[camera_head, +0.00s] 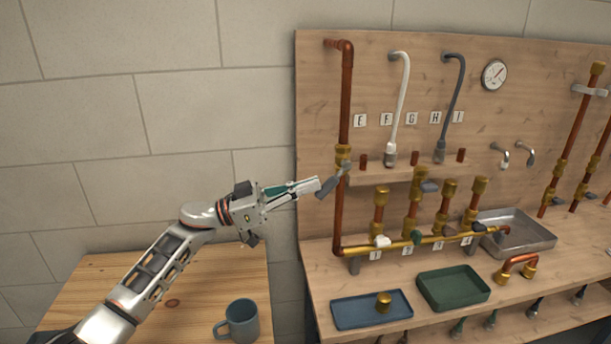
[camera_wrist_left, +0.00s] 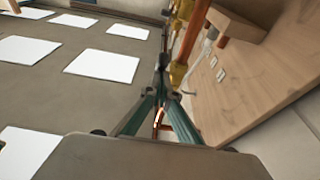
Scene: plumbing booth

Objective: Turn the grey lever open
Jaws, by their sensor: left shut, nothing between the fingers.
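A grey lever (camera_head: 326,187) sits on the brass valve (camera_head: 343,157) of the tall copper pipe at the left of the board. The lever slants down and left from the valve. My left gripper (camera_head: 318,184) is shut and empty, its fingertips at the lever's lower left end. I cannot tell whether they touch it. In the left wrist view the fingers (camera_wrist_left: 160,88) meet in the middle, beside the brass fitting (camera_wrist_left: 178,72) and in front of a dark piece that is hard to make out. My right gripper is not in view.
A wooden shelf (camera_head: 420,172) with white and dark hoses stands right of the valve. Below are a brass manifold (camera_head: 400,246) with small levers, a blue tray (camera_head: 352,311) and a green tray (camera_head: 454,288). A blue mug (camera_head: 241,319) stands on the left table. The wall side is free.

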